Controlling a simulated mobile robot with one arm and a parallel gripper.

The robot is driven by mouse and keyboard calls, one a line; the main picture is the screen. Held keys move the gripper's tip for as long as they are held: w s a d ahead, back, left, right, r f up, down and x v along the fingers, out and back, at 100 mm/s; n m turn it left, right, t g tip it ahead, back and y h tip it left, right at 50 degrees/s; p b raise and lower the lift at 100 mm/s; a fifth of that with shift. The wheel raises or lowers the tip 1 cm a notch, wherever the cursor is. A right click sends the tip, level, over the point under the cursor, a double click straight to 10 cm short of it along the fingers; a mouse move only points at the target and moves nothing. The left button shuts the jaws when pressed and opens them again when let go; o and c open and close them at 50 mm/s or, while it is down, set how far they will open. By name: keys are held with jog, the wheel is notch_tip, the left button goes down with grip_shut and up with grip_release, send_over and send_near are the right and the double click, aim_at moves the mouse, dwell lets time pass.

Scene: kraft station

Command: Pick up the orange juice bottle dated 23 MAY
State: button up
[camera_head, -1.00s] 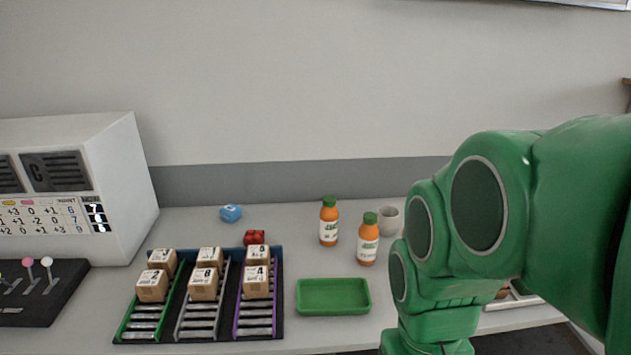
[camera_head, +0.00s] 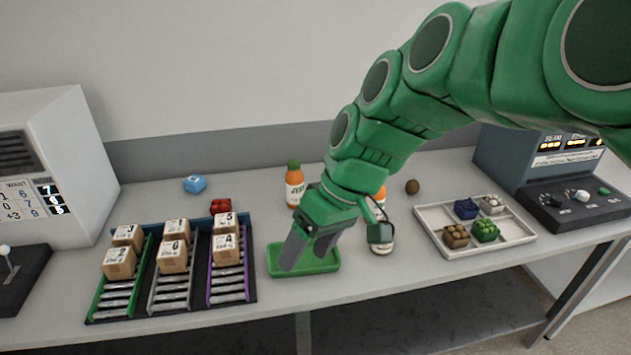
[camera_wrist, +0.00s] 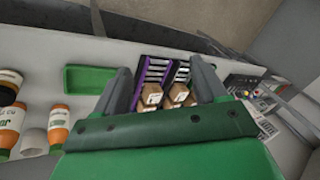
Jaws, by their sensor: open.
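One orange juice bottle (camera_head: 295,187) with a green cap and white label stands upright on the table behind the green tray. A second orange bottle (camera_head: 380,196) is mostly hidden behind my arm. Two bottles, (camera_wrist: 9,122) and (camera_wrist: 59,125), show at the left of the wrist view, with labels partly in view. I cannot read a date on either. My gripper (camera_head: 309,247) is open and empty, pointing down over the green tray (camera_head: 275,266), in front of the first bottle. In the wrist view its fingers (camera_wrist: 160,82) are spread with nothing between them.
A rack (camera_head: 254,290) of several boxes stands left of the tray. A compartment tray (camera_head: 525,237) and a console (camera_head: 590,200) are at right. A grey mug (camera_wrist: 35,141) stands between the bottles.

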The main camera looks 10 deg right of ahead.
jog(key=w+r+n+t+y, duration=0.2)
jog(key=w+n+y, duration=0.15)
jog(key=w, duration=1.05)
jog(key=w+d+f+t+y, duration=0.15)
jog(key=w+d+t, duration=0.25)
jog(key=w+d, duration=0.5)
jog(key=w+d+f+t, duration=0.3)
jog(key=w+d, duration=0.7)
notch_tip(320, 180, down, 9)
jog(key=a, duration=0.1)
jog(key=shift+r+x, duration=0.2)
jog(key=shift+x, duration=3.35)
jog(key=shift+a, duration=0.1)
grip_shut()
